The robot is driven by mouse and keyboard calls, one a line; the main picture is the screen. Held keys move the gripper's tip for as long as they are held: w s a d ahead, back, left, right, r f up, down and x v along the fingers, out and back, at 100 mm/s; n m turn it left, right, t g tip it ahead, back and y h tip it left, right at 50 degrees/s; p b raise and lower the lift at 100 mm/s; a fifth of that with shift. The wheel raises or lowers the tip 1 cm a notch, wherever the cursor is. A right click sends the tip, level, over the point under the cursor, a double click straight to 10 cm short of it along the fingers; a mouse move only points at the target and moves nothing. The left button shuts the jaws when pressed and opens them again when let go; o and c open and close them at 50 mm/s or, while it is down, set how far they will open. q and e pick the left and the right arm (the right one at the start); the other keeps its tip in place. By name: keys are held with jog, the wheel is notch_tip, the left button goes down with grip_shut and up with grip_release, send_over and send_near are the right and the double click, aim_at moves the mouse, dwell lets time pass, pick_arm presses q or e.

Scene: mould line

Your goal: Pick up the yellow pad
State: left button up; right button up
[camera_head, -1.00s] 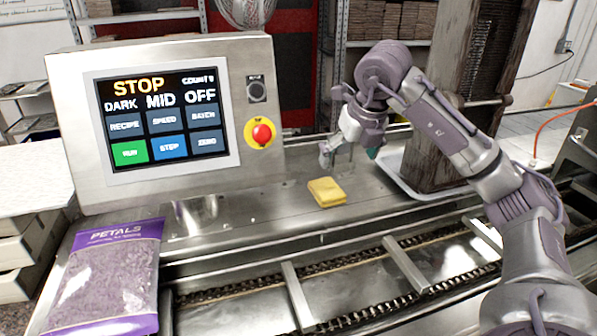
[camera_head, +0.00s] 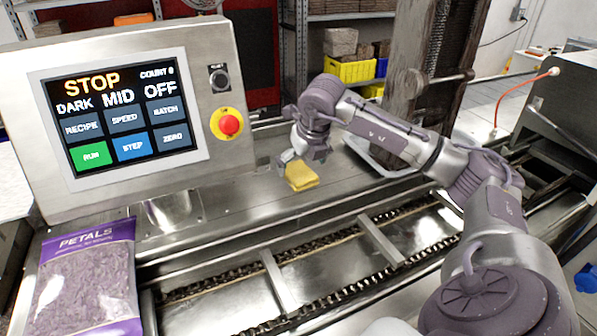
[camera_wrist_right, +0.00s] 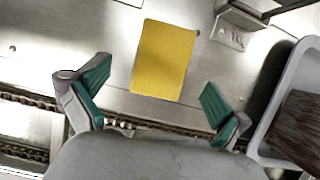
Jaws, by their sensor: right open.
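The yellow pad (camera_head: 301,177) lies flat on the steel deck, to the right of the control panel. In the right wrist view the yellow pad (camera_wrist_right: 162,60) lies ahead of the fingers, roughly centred between them. My right gripper (camera_head: 298,160) is just above and behind the pad in the head view and partly hides its far edge. In the wrist view my right gripper (camera_wrist_right: 156,98) is open, with green finger pads apart and nothing between them. My left gripper is not in view.
The control panel (camera_head: 130,105) with a red stop button (camera_head: 229,124) stands to the left. A bag of petals (camera_head: 85,275) lies at the front left. A chain conveyor (camera_head: 290,235) runs in front. A pale tray (camera_wrist_right: 300,90) is to the right of the pad.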

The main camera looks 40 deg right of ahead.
aim_at(300, 172)
jog(key=shift+p+x, duration=0.4)
jog(key=shift+x, duration=0.75)
jog(key=shift+w+d+f, duration=0.2)
jog(key=shift+f, duration=0.35)
jog(key=shift+r, duration=0.1)
jog(key=c, duration=1.2)
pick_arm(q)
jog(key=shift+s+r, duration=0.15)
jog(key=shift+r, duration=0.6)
